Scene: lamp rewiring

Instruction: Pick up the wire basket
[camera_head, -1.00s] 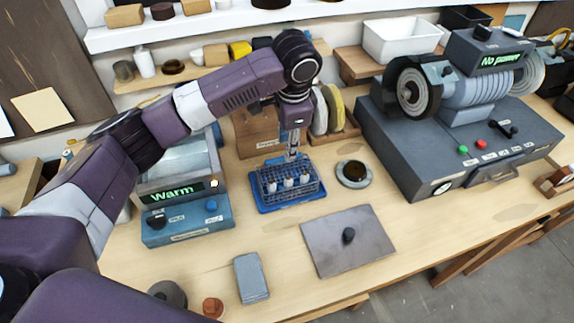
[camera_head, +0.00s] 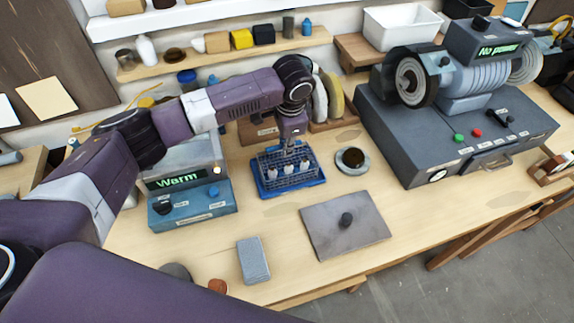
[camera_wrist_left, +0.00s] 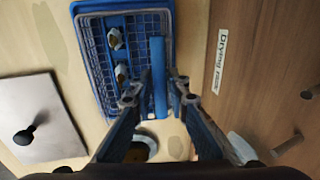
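The wire basket (camera_head: 268,162) is a blue wire-mesh basket standing in a blue tray (camera_head: 305,183) on the workbench. It holds several small pale metallic parts. It also shows in the left wrist view (camera_wrist_left: 97,62), with a flat blue handle bar (camera_wrist_left: 158,62) along its right part. My left gripper (camera_head: 291,146) is directly over the basket, pointing down. In the left wrist view its two fingers (camera_wrist_left: 160,90) stand apart, one on each side of the handle bar; contact with the bar cannot be made out. My right gripper is out of view.
A grey plate with a knob (camera_head: 330,238) lies in front. A blue "Warm" box (camera_head: 195,210) is at left; a large grey machine (camera_head: 425,140) is at right. A wooden "Drying rack" (camera_wrist_left: 245,70) stands close behind.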

